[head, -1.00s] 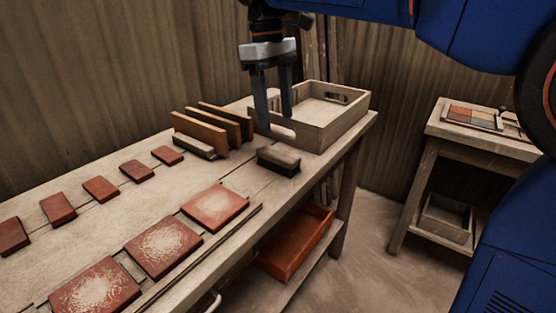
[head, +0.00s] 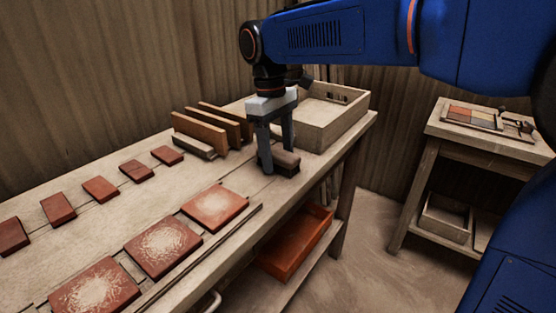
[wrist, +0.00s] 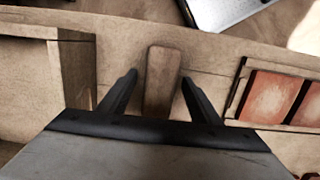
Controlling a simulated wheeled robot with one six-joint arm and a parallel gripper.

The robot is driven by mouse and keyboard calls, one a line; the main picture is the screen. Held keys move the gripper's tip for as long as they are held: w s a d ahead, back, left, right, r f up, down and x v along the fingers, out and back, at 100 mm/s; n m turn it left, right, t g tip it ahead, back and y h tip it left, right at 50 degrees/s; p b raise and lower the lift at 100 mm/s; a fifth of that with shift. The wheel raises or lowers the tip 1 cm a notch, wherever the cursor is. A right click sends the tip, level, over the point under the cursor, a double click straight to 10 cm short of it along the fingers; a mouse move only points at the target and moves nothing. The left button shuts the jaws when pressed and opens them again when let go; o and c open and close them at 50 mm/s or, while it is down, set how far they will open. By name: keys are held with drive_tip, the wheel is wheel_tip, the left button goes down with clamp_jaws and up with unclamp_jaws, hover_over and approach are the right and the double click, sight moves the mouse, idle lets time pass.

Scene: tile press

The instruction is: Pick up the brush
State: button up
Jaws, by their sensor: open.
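The brush (head: 287,161) lies on the workbench near its right end, a brown wooden block with dark bristles below. My gripper (head: 279,170) is lowered over it, with one finger on each side and part of the brush hidden behind the fingers. In the wrist view the brush (wrist: 161,80) stands lengthwise between the two open fingers of my gripper (wrist: 160,84). A gap shows on both sides of it, so the fingers appear apart from it.
A wooden tray (head: 346,127) stands just behind the brush. Upright boards in a rack (head: 199,132) are to the left. Large red tiles (head: 163,247) lie in front and small red tiles (head: 101,189) further left. An orange bin (head: 296,245) is on the shelf below.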

sight(278, 152)
drive_tip(key=c, duration=1.2)
wheel_tip(278, 152, up, 10)
drive_tip(key=o, duration=0.5)
drive_tip(key=c, duration=0.3)
